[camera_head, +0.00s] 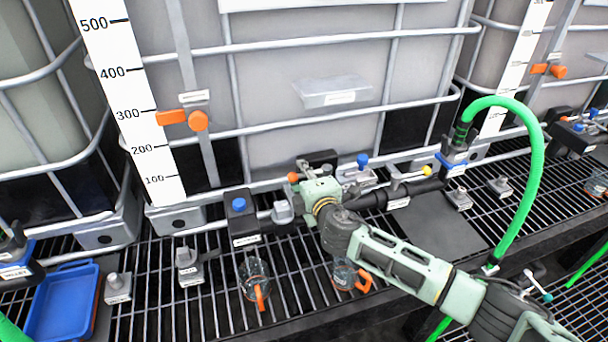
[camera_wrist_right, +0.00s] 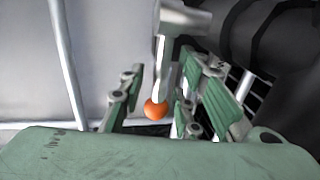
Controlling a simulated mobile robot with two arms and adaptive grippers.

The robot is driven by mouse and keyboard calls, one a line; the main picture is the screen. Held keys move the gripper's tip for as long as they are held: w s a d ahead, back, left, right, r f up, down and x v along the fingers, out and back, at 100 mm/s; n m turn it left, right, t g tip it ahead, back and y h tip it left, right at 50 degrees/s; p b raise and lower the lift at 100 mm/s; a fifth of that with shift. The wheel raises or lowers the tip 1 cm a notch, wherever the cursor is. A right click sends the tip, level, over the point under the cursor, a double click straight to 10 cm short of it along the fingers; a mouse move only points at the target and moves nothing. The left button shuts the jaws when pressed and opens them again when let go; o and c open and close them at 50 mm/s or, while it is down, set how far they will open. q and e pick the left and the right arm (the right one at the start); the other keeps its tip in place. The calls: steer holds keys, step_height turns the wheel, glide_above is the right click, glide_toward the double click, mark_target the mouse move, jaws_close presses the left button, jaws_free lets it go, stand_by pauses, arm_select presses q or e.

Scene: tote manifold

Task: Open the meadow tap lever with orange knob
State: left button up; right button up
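The tap lever's orange knob (camera_head: 293,177) shows just left of my right gripper (camera_head: 308,182) in the head view, in front of the middle tank. In the right wrist view the orange knob (camera_wrist_right: 155,108) is at the end of a grey metal lever (camera_wrist_right: 168,65). The lever and knob sit between the spread fingers of my right gripper (camera_wrist_right: 160,98). The right-hand finger is close to the lever; I cannot tell whether it touches. A clear gap shows on the left. The gripper hides much of the tap body in the head view. My left gripper is not in view.
A dark pipe (camera_head: 375,200) with a blue-knobbed valve (camera_head: 362,160) and a yellow-knobbed lever (camera_head: 427,171) lies to the right. A green hose (camera_head: 535,170) arches beyond. Clear jugs with orange handles (camera_head: 260,298) stand on the grating. A blue tray (camera_head: 62,305) is at lower left.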

steer(key=shift+c, duration=0.3)
steer(key=c, duration=0.6)
steer(key=shift+w+r, duration=0.1)
jaws_close()
